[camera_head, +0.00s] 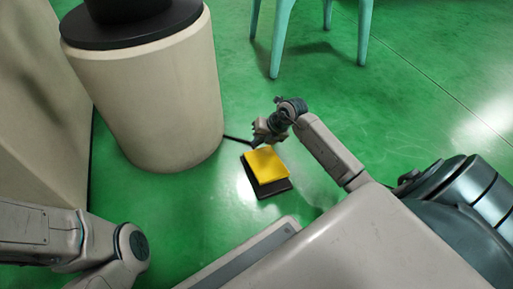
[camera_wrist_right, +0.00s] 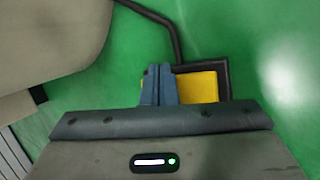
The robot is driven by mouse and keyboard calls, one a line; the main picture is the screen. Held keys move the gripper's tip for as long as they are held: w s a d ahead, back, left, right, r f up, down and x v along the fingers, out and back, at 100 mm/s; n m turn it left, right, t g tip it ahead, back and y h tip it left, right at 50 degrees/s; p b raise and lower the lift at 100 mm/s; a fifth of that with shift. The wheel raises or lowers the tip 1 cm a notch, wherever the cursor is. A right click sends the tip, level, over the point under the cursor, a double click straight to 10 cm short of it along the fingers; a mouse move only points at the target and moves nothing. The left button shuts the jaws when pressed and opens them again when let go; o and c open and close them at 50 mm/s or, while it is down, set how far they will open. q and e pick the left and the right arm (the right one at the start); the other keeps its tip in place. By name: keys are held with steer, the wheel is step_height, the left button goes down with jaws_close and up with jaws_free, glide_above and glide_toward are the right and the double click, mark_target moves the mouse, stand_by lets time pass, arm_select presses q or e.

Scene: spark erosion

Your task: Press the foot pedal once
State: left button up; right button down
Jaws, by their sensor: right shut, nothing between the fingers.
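The foot pedal has a yellow plate (camera_head: 265,165) on a black base (camera_head: 273,189) and lies on the green floor. In the right wrist view the yellow plate (camera_wrist_right: 197,88) shows partly behind my fingers, with the black base's rim (camera_wrist_right: 227,78) around it. My right gripper (camera_head: 257,141) is at the pedal's far edge in the head view. Its fingers (camera_wrist_right: 158,71) are together with nothing between them and overlap the left part of the plate. I cannot tell whether they touch it. My left arm shows at the lower left, but its gripper is out of view.
A beige cylinder (camera_head: 150,100) with a black top stands left of the pedal, and a black cable (camera_head: 236,139) runs from the pedal towards it. A beige panel (camera_head: 40,110) is at the far left. Teal stool legs (camera_head: 283,40) stand behind. The floor at right is clear.

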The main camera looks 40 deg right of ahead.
steer(key=shift+s+a+f+b, duration=0.15)
steer(key=shift+s+f, duration=0.15)
steer(key=shift+f, duration=0.35)
steer(key=shift+s+a+f+b, duration=0.15)
steer(key=shift+s+f, duration=0.1)
steer(key=shift+f, duration=0.35)
stand_by(1.4)
steer(key=shift+d+r, duration=0.1)
steer(key=shift+w+r+p, duration=0.15)
steer(key=shift+r+p, duration=0.4)
steer(key=shift+p, duration=0.55)
steer(key=shift+r, duration=0.1)
steer(key=shift+d+r+p, duration=0.1)
steer(key=shift+r+p, duration=0.3)
steer(key=r+p, duration=0.2)
steer(key=w+r+p, duration=0.1)
steer(key=shift+w+d+r, duration=0.1)
steer(key=shift+d+r, duration=0.15)
steer(key=shift+r, duration=0.1)
steer(key=shift+w+r, duration=0.3)
